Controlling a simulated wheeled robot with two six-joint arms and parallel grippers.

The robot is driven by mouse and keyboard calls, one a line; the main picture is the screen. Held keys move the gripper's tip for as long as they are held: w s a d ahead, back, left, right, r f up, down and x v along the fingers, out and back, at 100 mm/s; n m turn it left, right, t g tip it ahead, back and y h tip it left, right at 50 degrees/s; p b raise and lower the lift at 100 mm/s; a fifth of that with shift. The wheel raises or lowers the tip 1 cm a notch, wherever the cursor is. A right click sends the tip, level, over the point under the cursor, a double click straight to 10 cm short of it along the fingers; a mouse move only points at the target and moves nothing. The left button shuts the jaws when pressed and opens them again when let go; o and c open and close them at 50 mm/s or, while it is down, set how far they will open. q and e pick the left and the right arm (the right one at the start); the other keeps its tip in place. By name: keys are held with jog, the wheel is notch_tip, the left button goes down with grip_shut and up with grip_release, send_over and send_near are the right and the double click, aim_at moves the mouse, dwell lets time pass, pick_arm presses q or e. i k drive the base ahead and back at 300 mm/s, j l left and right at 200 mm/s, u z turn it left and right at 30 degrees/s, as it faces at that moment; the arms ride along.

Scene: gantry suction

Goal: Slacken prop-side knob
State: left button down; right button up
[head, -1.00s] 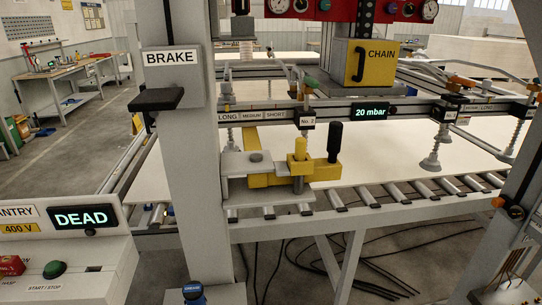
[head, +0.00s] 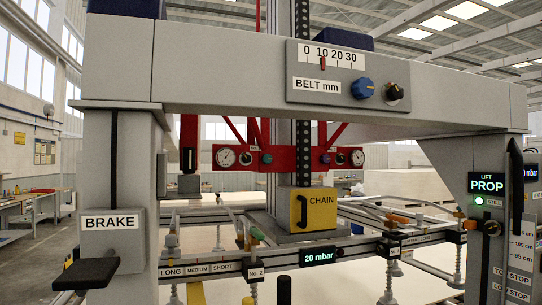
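Candidate knobs show in the head view. I cannot tell which knob is meant, or how tight any is. The belt scale's red pointer stands near 10. Neither gripper is in view.
A "BRAKE" box (head: 111,222) with a black pedal-like lever (head: 87,273) is on the left post. Behind the beam are a red frame with gauges (head: 290,158), a yellow "CHAIN" box (head: 314,209) and a rail with suction cups and a "20 mbar" display (head: 318,257).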

aim_at(246, 158)
jog(key=i+l+u, duration=0.15)
jog(key=l, duration=0.3)
jog(key=i+l+u, duration=0.15)
jog(key=l, duration=0.35)
jog(key=i+l+u, duration=0.15)
jog(key=l, duration=0.3)
jog(key=i+l+u, duration=0.15)
jog(key=l, duration=0.35)
jog(key=k, duration=0.05)
